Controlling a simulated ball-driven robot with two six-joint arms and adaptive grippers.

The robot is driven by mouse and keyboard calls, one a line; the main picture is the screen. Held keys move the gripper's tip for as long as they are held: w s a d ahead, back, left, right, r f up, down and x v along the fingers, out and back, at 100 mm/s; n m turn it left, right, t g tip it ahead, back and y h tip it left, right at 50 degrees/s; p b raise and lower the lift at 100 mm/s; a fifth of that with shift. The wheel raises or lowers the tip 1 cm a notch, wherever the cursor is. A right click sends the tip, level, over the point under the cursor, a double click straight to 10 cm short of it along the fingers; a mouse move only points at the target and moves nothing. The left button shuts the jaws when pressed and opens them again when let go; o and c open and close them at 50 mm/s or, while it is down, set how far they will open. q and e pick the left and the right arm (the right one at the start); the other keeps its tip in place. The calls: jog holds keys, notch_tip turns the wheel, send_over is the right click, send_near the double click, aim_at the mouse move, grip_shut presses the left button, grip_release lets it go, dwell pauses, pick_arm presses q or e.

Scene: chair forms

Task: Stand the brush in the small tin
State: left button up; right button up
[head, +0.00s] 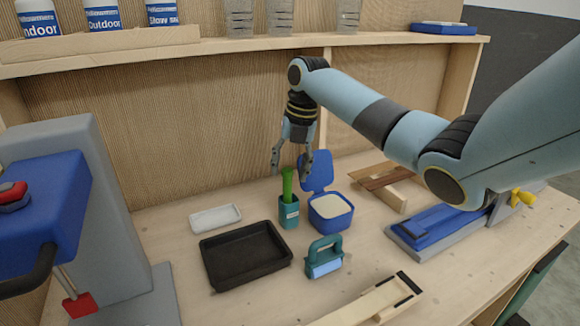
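The small tin (289,213) is teal with a pale label and stands upright on the bench. A bright green handle (287,183), which looks like the brush, stands nearly upright in it. Its lower end is hidden inside the tin. My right gripper (291,173) points down just above the tin. Its fingers are spread apart on either side of the handle's top, with a gap visible; I cannot tell if either finger touches it. My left gripper is not in view.
A blue tub (331,224) with its lid up stands right beside the tin. A black tray (245,255), white dish (215,218) and teal-handled tool (325,258) lie nearby. A grey-and-blue machine (85,200) stands at left. A shelf (250,44) runs behind.

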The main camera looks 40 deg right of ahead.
notch_tip(320, 180, up, 12)
jog(key=s+d, duration=0.1)
jog(key=s, duration=0.1)
dwell(0.4)
jog(key=shift+f, duration=0.2)
dwell(0.8)
